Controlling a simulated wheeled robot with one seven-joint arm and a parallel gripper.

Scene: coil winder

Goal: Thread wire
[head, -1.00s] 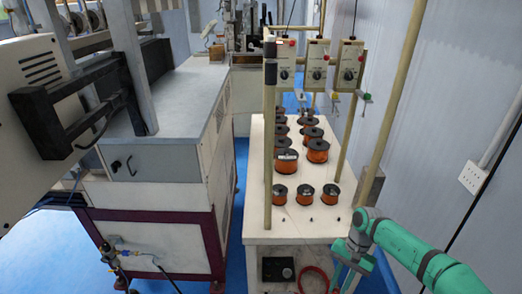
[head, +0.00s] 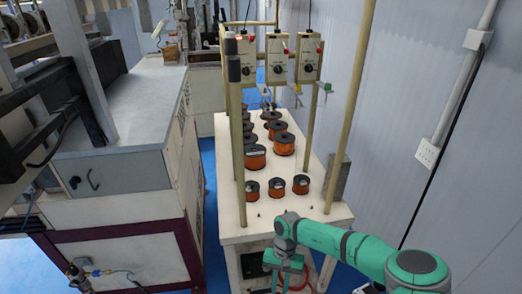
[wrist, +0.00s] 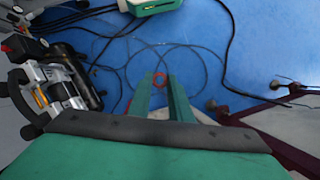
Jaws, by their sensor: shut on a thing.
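Whether this loop is wire is too small to tell. No wire strand shows clearly between spools and units.
A large grey machine cabinet (head: 110,105) stands left, across a narrow blue floor strip (head: 209,180). Tan posts (head: 350,95) rise at the table's sides. A wall with a socket (head: 427,153) bounds the right. Dark cables (wrist: 228,40) lie on the blue floor in the wrist view.

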